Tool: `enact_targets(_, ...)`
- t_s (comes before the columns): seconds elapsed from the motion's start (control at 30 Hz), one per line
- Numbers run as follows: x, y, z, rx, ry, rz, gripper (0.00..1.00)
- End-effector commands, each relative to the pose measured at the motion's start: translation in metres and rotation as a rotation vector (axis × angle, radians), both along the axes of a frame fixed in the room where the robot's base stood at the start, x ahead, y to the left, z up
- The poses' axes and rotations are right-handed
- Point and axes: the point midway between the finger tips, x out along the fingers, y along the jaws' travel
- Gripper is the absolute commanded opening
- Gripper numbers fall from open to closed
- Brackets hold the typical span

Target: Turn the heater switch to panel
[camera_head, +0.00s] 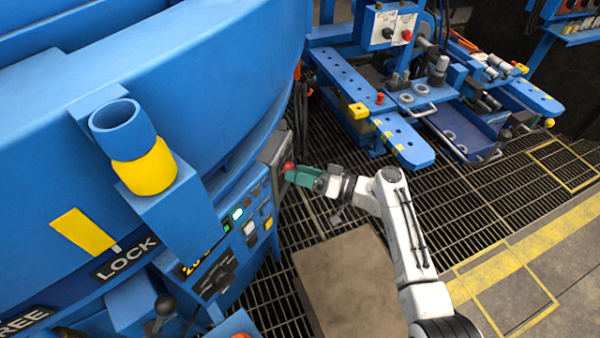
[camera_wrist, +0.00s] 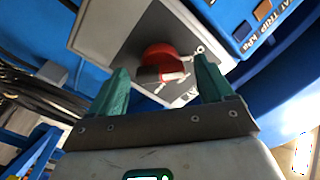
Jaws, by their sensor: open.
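A red rotary switch knob (camera_wrist: 158,62) sits on a grey plate (camera_wrist: 125,30) in the wrist view. In the head view the red knob (camera_head: 288,167) shows on the side of the blue furnace body, just left of my gripper (camera_head: 303,176). My gripper's two green fingers (camera_wrist: 162,72) are apart, one on each side of the knob in the wrist view. I cannot tell whether they touch it. The knob's lower part is close to the gripper's grey mounting plate in that view.
A blue control panel with lit buttons (camera_head: 238,214) and a lever (camera_head: 163,305) lie left of the gripper. A brown box (camera_head: 350,285) stands below my arm. Dark cables (camera_wrist: 40,85) hang at left in the wrist view. Grated floor (camera_head: 300,240) surrounds the box.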

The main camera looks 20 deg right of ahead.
Motion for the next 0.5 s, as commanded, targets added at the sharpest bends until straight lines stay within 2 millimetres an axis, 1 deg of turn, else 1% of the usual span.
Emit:
enact_targets(0.1, 0.0029, 0.0030, 0.0004, -0.001, -0.001, 0.000, 0.81)
enact_targets(0.33, 0.0031, 0.0033, 0.0004, -0.001, -0.001, 0.000, 0.81)
enact_targets(0.37, 0.0031, 0.0033, 0.0004, -0.001, -0.001, 0.000, 0.79)
enact_targets(0.5, 0.0030, 0.0032, 0.0003, 0.000, 0.000, 0.000, 0.66)
